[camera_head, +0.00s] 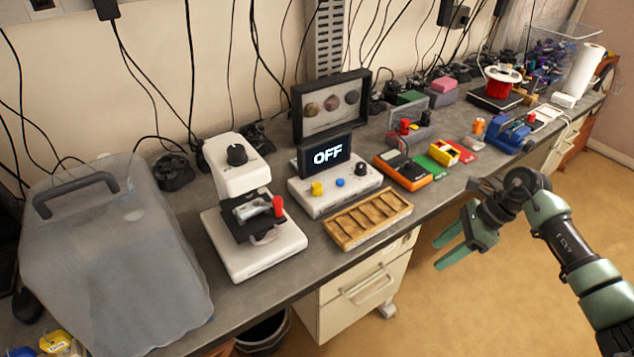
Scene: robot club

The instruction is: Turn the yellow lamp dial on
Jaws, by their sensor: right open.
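A white control box (337,191) stands on the grey bench with a black display (326,155) that reads "OFF". On its face are a yellow dial (317,188), a small blue knob (340,182) and a black knob (360,170). The yellow dial is the leftmost. My right gripper (452,252) is open and empty, with its green fingers pointing left. It hangs in front of the bench edge, to the right of the control box and apart from it. My left gripper does not show.
A wooden tray (369,220) lies right in front of the control box. A white microscope-like device (249,225) with a red knob stands to its left. An orange multimeter (402,170) lies to its right.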

